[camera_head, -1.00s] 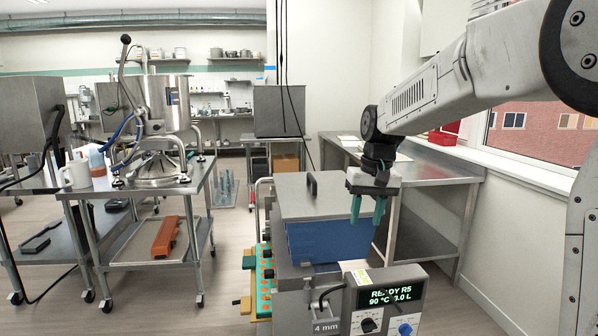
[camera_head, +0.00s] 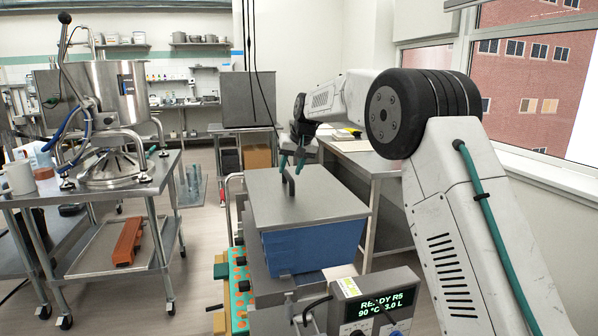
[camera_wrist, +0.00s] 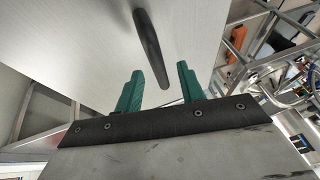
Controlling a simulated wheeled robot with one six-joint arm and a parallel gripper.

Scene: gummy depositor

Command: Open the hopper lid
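The hopper lid (camera_head: 325,205) is a flat grey plate lying level on the blue-sided hopper (camera_head: 315,245) in the head view. A dark bar handle (camera_head: 291,186) stands up from it; the handle (camera_wrist: 150,48) also shows in the wrist view against the pale lid (camera_wrist: 90,50). My gripper (camera_head: 293,160) is at the handle's upper, far side in the head view, with teal fingers pointing down. In the wrist view my gripper (camera_wrist: 160,88) is open, its fingers apart. The handle's lower end shows in the gap between them, and I see no contact.
The control box (camera_head: 378,300) with its lit display stands in front of the hopper. A mould strip (camera_head: 238,285) runs along its left side. A steel cart (camera_head: 110,205) with a kettle (camera_head: 115,95) stands left. A steel bench (camera_head: 365,160) is behind, near the window.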

